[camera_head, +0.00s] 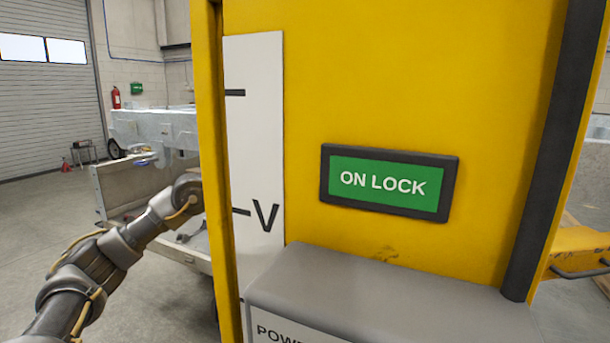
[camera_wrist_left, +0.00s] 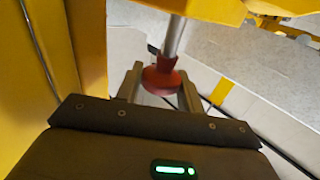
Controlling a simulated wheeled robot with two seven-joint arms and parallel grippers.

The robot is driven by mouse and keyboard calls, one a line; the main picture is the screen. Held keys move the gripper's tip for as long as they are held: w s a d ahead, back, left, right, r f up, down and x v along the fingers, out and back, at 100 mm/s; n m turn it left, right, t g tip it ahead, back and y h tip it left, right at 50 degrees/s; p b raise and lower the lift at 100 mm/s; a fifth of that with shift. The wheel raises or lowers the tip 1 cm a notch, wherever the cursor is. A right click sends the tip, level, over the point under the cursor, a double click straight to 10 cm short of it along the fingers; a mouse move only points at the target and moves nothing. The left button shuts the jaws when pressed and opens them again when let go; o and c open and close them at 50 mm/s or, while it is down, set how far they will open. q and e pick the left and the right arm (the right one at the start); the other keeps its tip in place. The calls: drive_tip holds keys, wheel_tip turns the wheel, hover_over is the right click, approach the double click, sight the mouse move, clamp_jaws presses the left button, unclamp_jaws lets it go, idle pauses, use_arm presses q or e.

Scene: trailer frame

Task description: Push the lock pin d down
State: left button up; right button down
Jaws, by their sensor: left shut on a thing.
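The lock pin shows in the left wrist view as a silver rod (camera_wrist_left: 173,38) with a flared red knob (camera_wrist_left: 162,80) at its lower end. The rod comes down from a yellow part (camera_wrist_left: 200,8) at the top. My left gripper (camera_wrist_left: 161,74) is shut on the red knob, with one finger on each side. In the head view my left arm (camera_head: 125,243) reaches in from the left and its hand is hidden behind the yellow frame, as is the pin. My right gripper is not in view. Whether this pin is pin d cannot be read here.
A yellow panel (camera_head: 400,80) with a green "ON LOCK" sign (camera_head: 388,183) fills the head view. A grey box (camera_head: 390,290) juts out below it. A white marked strip (camera_head: 255,130) runs down its left side. A trailer (camera_head: 160,190) stands behind on the left.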

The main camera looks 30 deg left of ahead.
use_arm(q)
drive_tip(key=shift+d+f, duration=0.1)
clamp_jaws()
wheel_tip(320, 180, down, 4)
drive_tip(key=shift+s+r+b, duration=0.1)
drive_tip(key=shift+r+b, duration=0.05)
drive_tip(key=shift+b, duration=0.75)
drive_tip(key=shift+d, duration=0.15)
drive_tip(key=o, duration=0.8)
unclamp_jaws()
drive_tip(key=shift+c, duration=0.2)
drive_tip(key=shift+o, duration=1.1)
drive_tip(key=shift+s, duration=0.1)
drive_tip(key=shift+r, duration=0.15)
drive_tip(key=shift+r, duration=0.1)
